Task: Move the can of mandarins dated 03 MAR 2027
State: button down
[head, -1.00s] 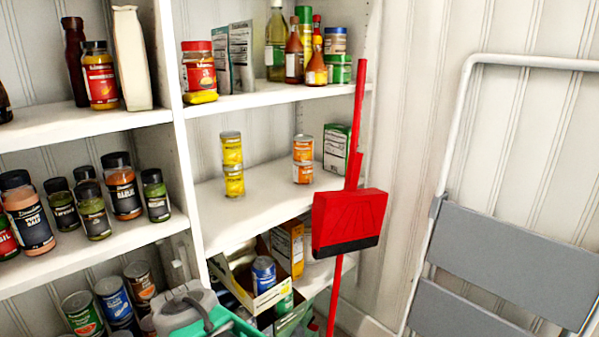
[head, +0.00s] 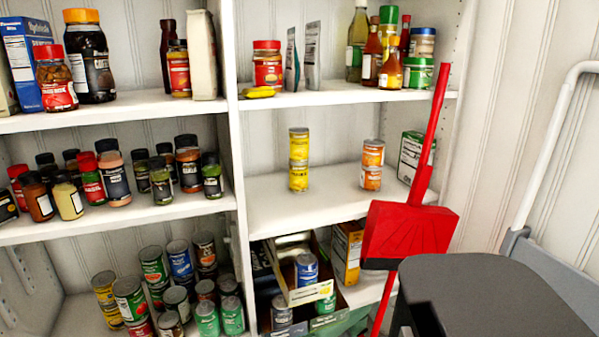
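Two orange-labelled cans stand stacked on the middle shelf of the right-hand bay, an upper can (head: 373,153) directly on a lower can (head: 371,179). Their colour could fit mandarins, but the labels and any dates are too small to read. I cannot tell which can carries 03 MAR 2027. Two stacked yellow cans (head: 299,161) stand on the same shelf to the left, with a gap between the stacks. My gripper is not in view.
A red dustpan (head: 410,232) with a long handle stands before the shelf's right end. A dark grey flat-topped object (head: 490,295) fills the lower right. Open cartons (head: 300,296) with cans sit below. The middle shelf (head: 320,207) is bare in front of the cans.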

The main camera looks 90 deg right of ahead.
aim_at(369, 182)
jog(key=u, duration=0.2)
jog(key=k, duration=0.7)
jog(key=z, duration=1.45)
